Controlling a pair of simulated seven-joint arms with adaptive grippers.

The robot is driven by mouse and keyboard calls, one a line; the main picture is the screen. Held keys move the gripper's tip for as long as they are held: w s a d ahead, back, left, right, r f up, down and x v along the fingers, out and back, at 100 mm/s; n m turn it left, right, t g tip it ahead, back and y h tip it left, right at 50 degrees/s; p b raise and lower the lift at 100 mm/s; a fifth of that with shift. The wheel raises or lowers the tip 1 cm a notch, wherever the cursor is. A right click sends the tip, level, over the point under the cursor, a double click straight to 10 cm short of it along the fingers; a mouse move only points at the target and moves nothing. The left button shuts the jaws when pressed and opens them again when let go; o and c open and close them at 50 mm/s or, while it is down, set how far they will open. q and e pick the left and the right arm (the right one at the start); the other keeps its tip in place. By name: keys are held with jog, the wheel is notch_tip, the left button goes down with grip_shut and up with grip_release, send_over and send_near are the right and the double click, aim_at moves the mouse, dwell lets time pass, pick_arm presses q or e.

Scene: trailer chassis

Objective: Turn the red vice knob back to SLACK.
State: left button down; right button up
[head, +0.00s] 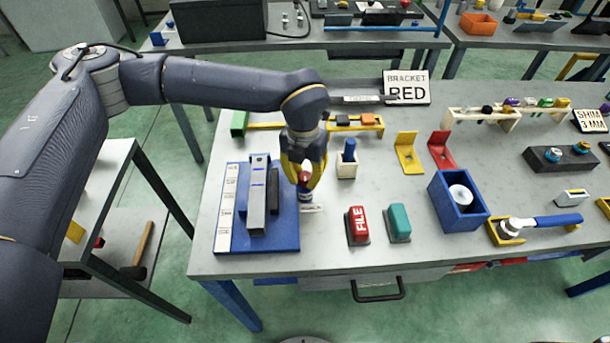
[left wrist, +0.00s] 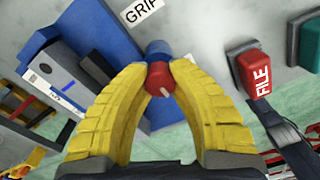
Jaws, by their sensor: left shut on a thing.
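The red vice knob (head: 304,177) is at the right side of the blue vice base (head: 285,233). My left gripper (head: 303,184) comes down over it from above, with its yellow fingers closed around it. In the left wrist view the red knob (left wrist: 160,80) sits between the tips of the two yellow fingers, with a blue collar (left wrist: 157,48) behind it. I cannot read the knob's setting. My right gripper does not show.
A red FILE block (head: 357,227) and a teal block (head: 399,223) stand right of the vice. A small holder with a blue peg (head: 348,158) is behind. A blue box (head: 458,203) stands farther right. The table's front strip is clear.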

aim_at(304, 176)
pick_arm(q)
jog(key=shift+s+a, duration=0.1)
jog(key=c, duration=1)
grip_release()
notch_tip(304, 176, up, 12)
jog(key=shift+a+r, duration=0.1)
